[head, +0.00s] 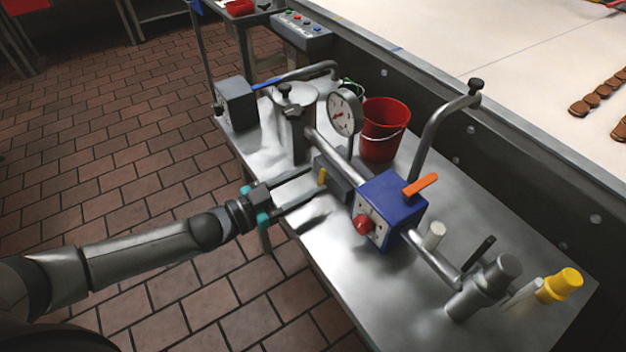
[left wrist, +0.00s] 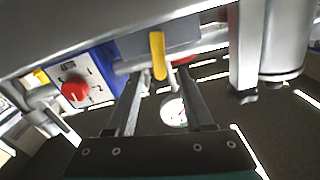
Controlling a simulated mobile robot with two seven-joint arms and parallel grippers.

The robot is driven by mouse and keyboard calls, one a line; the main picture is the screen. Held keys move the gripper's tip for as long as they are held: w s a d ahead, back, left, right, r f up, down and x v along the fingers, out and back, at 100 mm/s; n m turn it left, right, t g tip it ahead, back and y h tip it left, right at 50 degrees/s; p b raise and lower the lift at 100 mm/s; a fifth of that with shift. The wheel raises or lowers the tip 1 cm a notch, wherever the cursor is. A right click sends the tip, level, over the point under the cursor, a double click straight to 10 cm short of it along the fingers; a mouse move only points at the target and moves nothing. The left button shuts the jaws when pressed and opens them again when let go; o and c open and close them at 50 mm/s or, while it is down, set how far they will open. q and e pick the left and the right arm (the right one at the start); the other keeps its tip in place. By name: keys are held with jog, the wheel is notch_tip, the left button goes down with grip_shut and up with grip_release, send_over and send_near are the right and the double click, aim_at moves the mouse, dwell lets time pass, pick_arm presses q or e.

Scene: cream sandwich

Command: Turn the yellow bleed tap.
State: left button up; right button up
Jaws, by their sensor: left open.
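The yellow bleed tap (head: 322,176) is a small yellow lever on the front of a grey block (head: 334,180), left of the blue box. In the left wrist view the tap (left wrist: 157,55) is a short curved yellow handle. My left gripper (head: 316,179) reaches in from the left over the bench, its two long fingers open. In the left wrist view the fingertips (left wrist: 161,70) stand on either side of the tap's line, with gaps to both sides. I cannot tell how far the handle lies between them. My right gripper is not in view.
A blue box (head: 394,205) with a red knob (head: 364,224) and orange lever (head: 421,185) stands right of the tap. A gauge (head: 345,112) and red bucket (head: 384,130) are behind. A yellow cap (head: 560,284) is at far right. The steel bench (head: 350,290) is clear in front.

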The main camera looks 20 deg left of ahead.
pick_arm(q)
jog(key=shift+x, duration=0.9)
grip_shut()
